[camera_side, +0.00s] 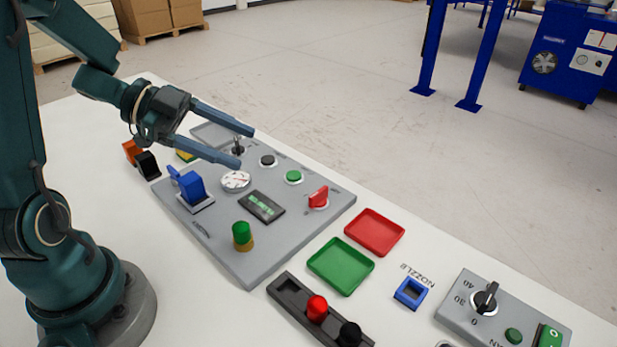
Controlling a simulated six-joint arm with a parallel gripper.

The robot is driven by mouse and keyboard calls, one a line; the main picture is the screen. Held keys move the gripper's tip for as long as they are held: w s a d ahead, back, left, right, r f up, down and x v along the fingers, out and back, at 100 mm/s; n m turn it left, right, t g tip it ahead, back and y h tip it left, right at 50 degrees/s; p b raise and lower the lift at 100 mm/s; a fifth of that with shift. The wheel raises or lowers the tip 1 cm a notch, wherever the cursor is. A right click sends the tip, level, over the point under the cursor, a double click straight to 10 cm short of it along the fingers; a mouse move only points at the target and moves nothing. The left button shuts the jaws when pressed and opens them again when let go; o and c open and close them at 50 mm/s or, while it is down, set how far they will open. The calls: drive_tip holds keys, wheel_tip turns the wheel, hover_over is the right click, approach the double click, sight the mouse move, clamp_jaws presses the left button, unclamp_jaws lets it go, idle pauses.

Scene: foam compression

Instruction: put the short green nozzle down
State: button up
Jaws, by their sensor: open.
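A short green cylinder (241,229), which looks like the green nozzle, stands upright on a brass-coloured base (243,244) near the front edge of the grey control panel (225,259). My gripper (245,148) is above the far part of the panel, away from the green cylinder. Its two blue-grey fingers are spread wide and nothing is between them. A dark nozzle rack (284,288) lies in front of the panel. It holds a red nozzle (317,308) and a black nozzle (350,334), and its left place is empty.
A blue square frame (411,292) sits by the word NOZZLE. A green tray (341,266) and a red tray (374,232) are empty. The panel carries a blue toggle (191,186), a red switch (318,197) and a gauge (236,180). A dial box (463,310) stands at right.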

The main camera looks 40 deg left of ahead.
drive_tip(key=w+a+r+n+t+y, duration=0.15)
drive_tip(key=w+a+t+y, duration=0.4)
drive_tip(key=w, duration=0.55)
drive_tip(key=n+g+y, duration=0.3)
drive_tip(key=g+y, duration=0.1)
drive_tip(key=g, duration=1)
hover_over(240, 225)
drive_tip(key=shift+t, duration=0.25)
wheel_tip(240, 225, down, 5)
drive_tip(key=shift+s+r, duration=0.1)
drive_tip(key=shift+r, duration=0.05)
drive_tip(key=shift+n, duration=0.25)
drive_tip(key=shift+f, duration=3.05)
clamp_jaws()
